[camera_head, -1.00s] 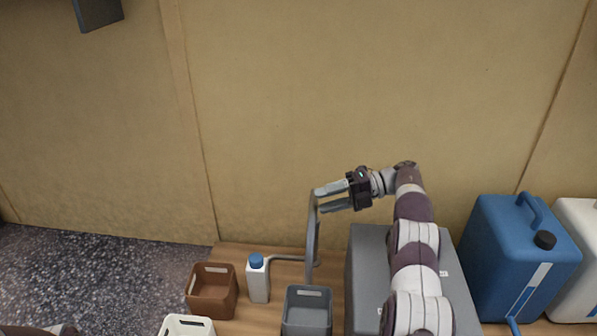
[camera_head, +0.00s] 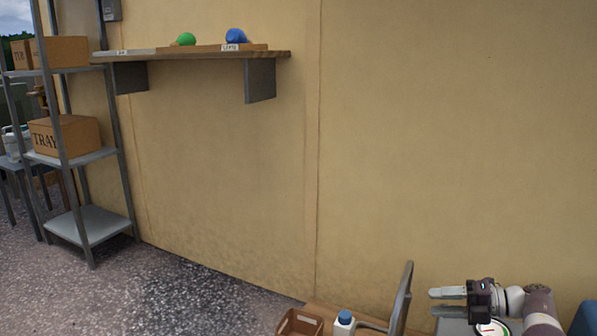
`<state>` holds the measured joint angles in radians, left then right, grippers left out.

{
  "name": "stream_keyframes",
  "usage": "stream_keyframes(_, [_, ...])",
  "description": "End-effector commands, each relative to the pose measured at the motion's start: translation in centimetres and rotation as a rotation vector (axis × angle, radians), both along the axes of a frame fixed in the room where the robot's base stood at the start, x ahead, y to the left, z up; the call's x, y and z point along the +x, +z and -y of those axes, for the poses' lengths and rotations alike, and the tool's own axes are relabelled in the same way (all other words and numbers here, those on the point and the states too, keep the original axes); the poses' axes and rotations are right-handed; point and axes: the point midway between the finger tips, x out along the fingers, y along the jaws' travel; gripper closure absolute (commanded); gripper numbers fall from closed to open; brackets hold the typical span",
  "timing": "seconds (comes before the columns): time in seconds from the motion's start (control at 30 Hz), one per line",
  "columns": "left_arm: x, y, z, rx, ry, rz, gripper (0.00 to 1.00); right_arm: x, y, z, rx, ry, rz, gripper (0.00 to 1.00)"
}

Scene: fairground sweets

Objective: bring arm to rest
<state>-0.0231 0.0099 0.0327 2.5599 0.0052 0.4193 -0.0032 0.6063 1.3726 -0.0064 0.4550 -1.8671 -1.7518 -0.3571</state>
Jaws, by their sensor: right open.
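My right gripper (camera_head: 431,302) is at the lower right of the head view, with its two grey fingers pointing left and a gap between them. It is open and empty. My right arm comes up from the bottom right edge. An upright grey lever (camera_head: 402,297) stands just left of the fingertips, with a small gap between in the picture. My left gripper is not in view.
A bottle with a blue cap (camera_head: 345,317) and a brown crate (camera_head: 299,324) sit on the wooden table at the bottom edge. Blue canister (camera_head: 587,319) at the right edge. A wall shelf (camera_head: 200,55) and a metal rack (camera_head: 92,226) with boxes are left. The wall before the gripper is bare.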

Motion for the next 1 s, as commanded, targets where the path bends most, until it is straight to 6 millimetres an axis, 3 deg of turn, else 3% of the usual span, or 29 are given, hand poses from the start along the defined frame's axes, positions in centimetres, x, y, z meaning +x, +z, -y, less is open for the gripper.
stream_keyframes(0.17, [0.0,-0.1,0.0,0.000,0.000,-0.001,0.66,3.8,-1.3,1.5,0.100,-0.243,-0.041,0.54])
stream_keyframes(0.4, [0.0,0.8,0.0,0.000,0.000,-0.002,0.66,9.3,-1.9,6.3,0.340,-0.761,-0.213,0.54])
stream_keyframes(0.5, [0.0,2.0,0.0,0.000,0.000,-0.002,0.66,10.3,-1.7,8.4,0.459,-1.037,-0.356,0.54])
stream_keyframes(0.57, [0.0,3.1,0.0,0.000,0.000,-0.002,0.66,9.8,-1.8,9.2,0.529,-1.221,-0.474,0.54])
stream_keyframes(0.67, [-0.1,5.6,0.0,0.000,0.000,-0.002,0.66,5.6,-2.0,8.6,0.628,-1.573,-0.758,0.54])
stream_keyframes(0.8, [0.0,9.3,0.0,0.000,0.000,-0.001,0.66,-7.2,-1.6,2.2,0.644,-2.009,-1.226,0.54])
stream_keyframes(0.9, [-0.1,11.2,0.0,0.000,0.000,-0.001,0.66,-15.6,0.2,-2.7,0.594,-2.184,-1.464,0.54])
stream_keyframes(1.0, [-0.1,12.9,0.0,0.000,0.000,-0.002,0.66,-22.6,2.7,-7.0,0.536,-2.287,-1.633,0.54])
